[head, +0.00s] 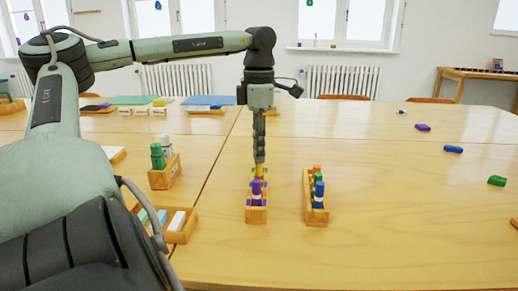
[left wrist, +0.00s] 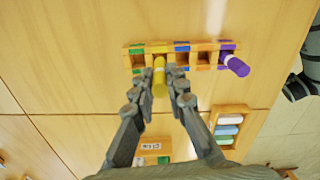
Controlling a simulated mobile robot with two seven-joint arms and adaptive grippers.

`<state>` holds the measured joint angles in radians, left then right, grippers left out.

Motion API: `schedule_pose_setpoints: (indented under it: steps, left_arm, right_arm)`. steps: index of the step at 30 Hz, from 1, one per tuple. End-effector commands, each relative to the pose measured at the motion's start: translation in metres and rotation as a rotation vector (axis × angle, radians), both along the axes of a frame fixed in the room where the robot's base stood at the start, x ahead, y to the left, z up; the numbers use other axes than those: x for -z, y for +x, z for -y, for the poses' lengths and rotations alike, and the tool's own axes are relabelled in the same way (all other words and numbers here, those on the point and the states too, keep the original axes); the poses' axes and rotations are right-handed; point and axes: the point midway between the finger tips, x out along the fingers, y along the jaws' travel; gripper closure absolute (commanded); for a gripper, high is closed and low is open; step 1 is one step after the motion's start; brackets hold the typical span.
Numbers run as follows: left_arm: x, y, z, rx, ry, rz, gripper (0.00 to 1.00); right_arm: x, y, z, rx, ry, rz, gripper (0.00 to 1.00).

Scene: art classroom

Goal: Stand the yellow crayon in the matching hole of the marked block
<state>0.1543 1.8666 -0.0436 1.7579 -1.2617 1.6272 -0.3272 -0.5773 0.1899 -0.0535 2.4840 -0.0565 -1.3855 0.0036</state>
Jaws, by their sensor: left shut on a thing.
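The yellow crayon (head: 259,170) is between the fingers of my left gripper (head: 259,158), which points straight down and is shut on it. The crayon also shows in the left wrist view (left wrist: 159,78), between the two fingertips (left wrist: 160,76). The marked block (head: 257,216) is a narrow wooden block with coloured marks; in the left wrist view the block (left wrist: 203,57) has a yellow mark (left wrist: 158,49) beside the crayon. A purple crayon (head: 257,189) stands at its near end. The crayon's lower end is hidden, so I cannot tell whether it is in the hole. My right gripper is not in view.
A second wooden block (head: 316,215) with orange, green and blue crayons stands close to the right. At left are a block with green and white crayons (head: 160,160) and a wooden tray (head: 185,232).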

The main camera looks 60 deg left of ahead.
Motion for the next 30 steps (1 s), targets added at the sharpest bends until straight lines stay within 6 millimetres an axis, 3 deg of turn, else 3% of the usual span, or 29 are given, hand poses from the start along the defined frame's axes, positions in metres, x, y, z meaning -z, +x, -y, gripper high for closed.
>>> schedule_pose_setpoints:
  steps: [30]
  left_arm:
    - [-0.001, 0.0002, 0.0001, 0.0, 0.0, 0.0, 1.0]
  right_arm:
    - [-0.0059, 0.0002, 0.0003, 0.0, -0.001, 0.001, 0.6]
